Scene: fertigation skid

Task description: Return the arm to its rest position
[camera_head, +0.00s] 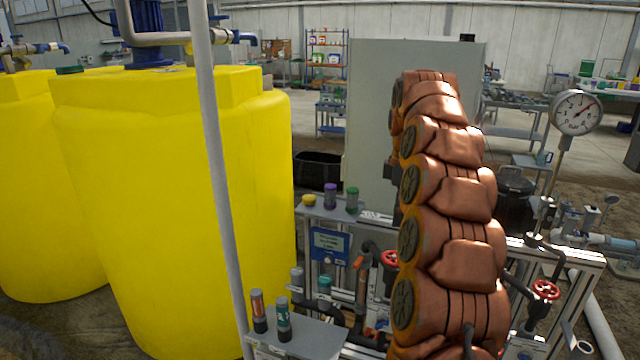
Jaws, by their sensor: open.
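A copper-coloured, jointed column of stacked segments with dark round discs along its left side (455,215) rises in the right-middle foreground. It looks like my arm, standing nearly upright and leaning slightly left at the top. It hides part of the grey cabinet and the pipe skid behind it. No gripper fingers can be made out; my gripper is not in view.
Yellow tanks (175,200) fill the left, with a grey upright pole (215,170) in front. A grey cabinet (370,110) stands behind. The skid carries red valve wheels (545,290), small bottles (284,318) and a pressure gauge (576,113) at right.

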